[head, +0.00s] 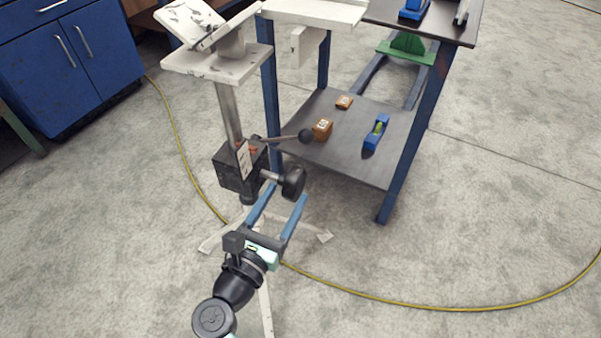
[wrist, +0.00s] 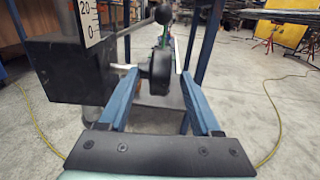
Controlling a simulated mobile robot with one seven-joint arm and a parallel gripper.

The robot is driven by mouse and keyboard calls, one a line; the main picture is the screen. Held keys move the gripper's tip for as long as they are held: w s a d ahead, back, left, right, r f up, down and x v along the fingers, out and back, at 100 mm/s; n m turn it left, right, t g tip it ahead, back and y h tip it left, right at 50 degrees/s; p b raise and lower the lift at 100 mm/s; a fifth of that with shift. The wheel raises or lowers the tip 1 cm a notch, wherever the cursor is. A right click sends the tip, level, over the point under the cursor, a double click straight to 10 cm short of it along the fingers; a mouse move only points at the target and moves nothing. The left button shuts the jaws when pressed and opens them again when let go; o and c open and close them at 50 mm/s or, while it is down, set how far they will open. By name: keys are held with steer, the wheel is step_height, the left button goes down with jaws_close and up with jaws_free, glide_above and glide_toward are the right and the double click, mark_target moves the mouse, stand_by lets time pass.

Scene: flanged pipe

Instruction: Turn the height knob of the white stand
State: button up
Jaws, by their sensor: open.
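The white stand (head: 229,110) has a metal post, a white top plate and splayed white legs. A black block (head: 240,168) with a scale label sits around its post; the block also shows in the wrist view (wrist: 65,75). The round black height knob (head: 293,180) sticks out from the block's right side on a short light shaft. My gripper (head: 286,192) is open and empty, with its blue fingers pointing at the knob. In the wrist view the knob (wrist: 161,70) appears between the fingertips (wrist: 161,76). I cannot tell whether either finger touches it.
A lever with a black ball (head: 305,134) reaches right from the block, above the knob. A blue-legged table (head: 395,165) stands close behind and right, with brown boxes (head: 322,129) and a blue tool (head: 376,133) on its lower shelf. A yellow cable (head: 400,302) crosses the floor.

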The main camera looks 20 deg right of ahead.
mark_target(301, 170)
steer(key=b+x, duration=0.2)
steer(key=x, duration=0.6)
steer(key=shift+d, duration=0.1)
steer(key=shift+c, duration=0.2)
jaws_close()
